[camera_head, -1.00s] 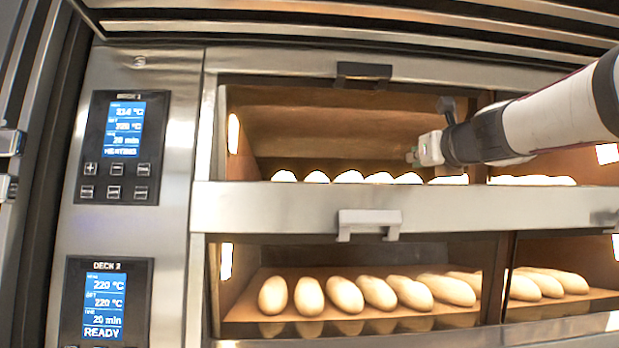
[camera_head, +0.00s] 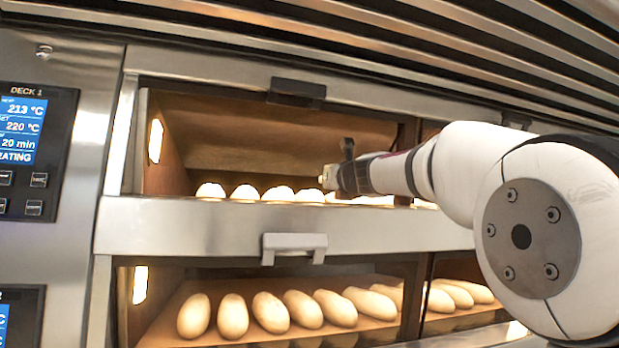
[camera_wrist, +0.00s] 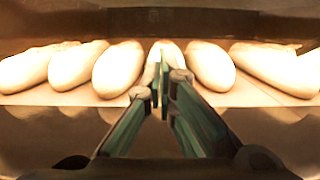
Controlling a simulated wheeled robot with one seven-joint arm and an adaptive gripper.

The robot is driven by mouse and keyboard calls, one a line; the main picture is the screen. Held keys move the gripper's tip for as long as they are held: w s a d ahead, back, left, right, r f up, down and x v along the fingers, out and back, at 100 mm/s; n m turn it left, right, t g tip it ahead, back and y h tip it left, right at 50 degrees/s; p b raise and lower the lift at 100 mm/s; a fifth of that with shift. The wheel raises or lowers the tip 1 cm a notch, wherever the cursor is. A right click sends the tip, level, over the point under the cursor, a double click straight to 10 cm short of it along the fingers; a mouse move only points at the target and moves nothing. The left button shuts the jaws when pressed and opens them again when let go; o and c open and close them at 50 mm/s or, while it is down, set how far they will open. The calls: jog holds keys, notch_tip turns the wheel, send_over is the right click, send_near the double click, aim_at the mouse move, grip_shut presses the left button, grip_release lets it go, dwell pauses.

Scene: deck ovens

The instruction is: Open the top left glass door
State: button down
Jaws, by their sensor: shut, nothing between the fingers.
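The top left glass door (camera_head: 270,140) covers the upper deck opening; the clear pane itself is hard to make out. Its dark handle (camera_head: 296,92) sits at the top edge, in the same place as the handle on the deck below, and the door looks shut. My gripper (camera_head: 325,178) is below and slightly right of this handle, in front of the opening. Its fingers are shut and empty. In the wrist view the fingertips (camera_wrist: 163,80) meet in front of a row of pale loaves (camera_wrist: 210,65). I cannot tell whether they touch the glass. The handle is not in the wrist view.
A steel front panel (camera_head: 200,228) runs below the upper opening. The lower deck has a light handle (camera_head: 295,246) and several loaves (camera_head: 270,312). A control panel (camera_head: 35,150) is at the left. Slanted metal slats (camera_head: 400,50) run above the oven.

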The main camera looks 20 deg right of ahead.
aim_at(319, 175)
jog(key=shift+w, duration=0.55)
jog(key=shift+w, duration=0.1)
jog(key=b, duration=0.1)
jog(key=w+b, duration=0.1)
jog(key=shift+w+r+t+b, duration=0.1)
jog(key=shift+r+t+b, duration=0.2)
jog(key=shift+t+b, duration=0.1)
jog(key=shift+w+r+b, duration=0.3)
jog(key=shift+r+b, duration=0.15)
jog(key=shift+b, duration=0.15)
jog(key=r+p, duration=0.1)
jog(key=w+r+p, duration=0.1)
jog(key=shift+r+t, duration=0.35)
jog(key=shift+t, duration=0.05)
jog(key=shift+w+r+t+b, duration=0.15)
jog(key=shift+w+t+b, duration=0.25)
jog(key=shift+w+b, duration=0.4)
jog(key=shift+r+b, duration=0.15)
jog(key=shift+b, duration=0.3)
jog(key=shift+s+r+t+b, duration=0.1)
jog(key=shift+r+t+b, duration=0.2)
jog(key=shift+r+b, duration=0.1)
